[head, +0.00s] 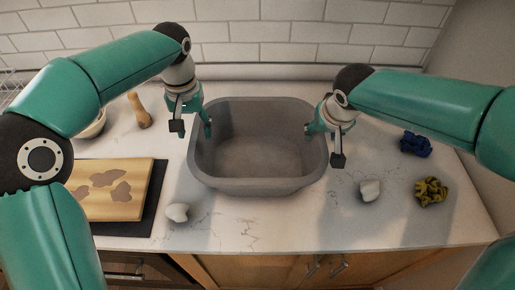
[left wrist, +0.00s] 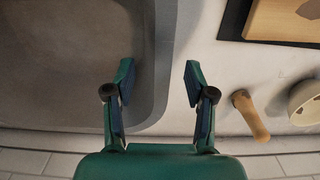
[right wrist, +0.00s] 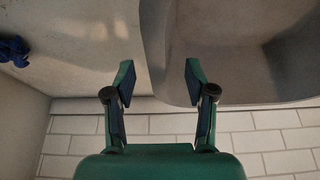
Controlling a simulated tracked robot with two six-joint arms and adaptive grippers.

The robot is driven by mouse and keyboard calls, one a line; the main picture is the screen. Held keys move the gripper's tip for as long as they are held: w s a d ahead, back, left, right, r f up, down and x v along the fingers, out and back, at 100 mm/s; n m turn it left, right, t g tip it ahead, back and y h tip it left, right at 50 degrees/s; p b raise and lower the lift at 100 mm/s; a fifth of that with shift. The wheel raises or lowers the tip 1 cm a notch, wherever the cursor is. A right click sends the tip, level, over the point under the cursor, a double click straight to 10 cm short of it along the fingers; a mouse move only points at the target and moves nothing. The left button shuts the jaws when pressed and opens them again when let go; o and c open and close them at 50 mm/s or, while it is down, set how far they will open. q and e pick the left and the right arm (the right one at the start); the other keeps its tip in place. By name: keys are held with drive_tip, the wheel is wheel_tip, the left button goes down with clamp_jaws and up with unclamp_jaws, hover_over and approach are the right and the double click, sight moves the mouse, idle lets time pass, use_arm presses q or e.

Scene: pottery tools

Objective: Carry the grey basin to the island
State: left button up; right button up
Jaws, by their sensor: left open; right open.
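The grey basin (head: 258,186) stands upright and empty on the white counter, in the middle of the head view. My left gripper (head: 204,124) is open at the basin's left rim. In the left wrist view, the basin's rim (left wrist: 164,35) runs between the spread fingers (left wrist: 158,76). My right gripper (head: 312,131) is open at the right rim. In the right wrist view, the basin's rim (right wrist: 153,40) lies between the spread fingers (right wrist: 158,75). Whether any finger touches the basin, I cannot tell. I cannot make out an island.
A wooden board (head: 133,205) on a dark mat lies left of the basin. A wooden tool (head: 140,112) and a bowl (head: 94,125) are behind it. Pale lumps (head: 177,212) (head: 370,190) lie in front, blue (head: 415,145) and yellow (head: 431,192) bundles at right. A tiled wall is behind.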

sight(195, 134)
use_arm(q)
drive_tip(key=shift+f, duration=1.6)
use_arm(e)
drive_tip(key=shift+x, duration=1.55)
use_arm(q)
clamp_jaws()
use_arm(e)
clamp_jaws()
use_arm(q)
drive_tip(key=shift+r, duration=0.1)
use_arm(e)
drive_tip(key=shift+r, duration=0.1)
